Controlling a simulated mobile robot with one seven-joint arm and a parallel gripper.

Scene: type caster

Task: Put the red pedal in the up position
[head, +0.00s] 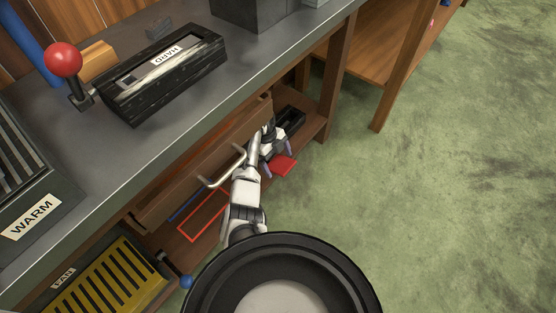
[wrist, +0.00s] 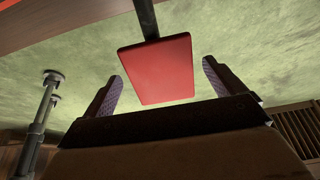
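The red pedal (head: 283,165) is a flat red plate low under the desk, just beyond my gripper in the head view. In the wrist view the red pedal (wrist: 158,69) hangs on a dark bar that runs up out of the picture. My gripper (head: 275,150) is open. In the wrist view its two purple-padded fingers (wrist: 164,84) stand wide, one on each side of the pedal, with gaps between pads and plate. I cannot tell whether the palm touches the pedal. My arm hides part of the pedal's mount.
A drawer (head: 205,165) with a metal handle (head: 223,168) stands beside my arm, below the desk top (head: 175,125). A red frame outline (head: 203,215) lies on the lower shelf. A yellow FAN box (head: 105,280) is at lower left. Green floor (head: 460,190) is clear on the right.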

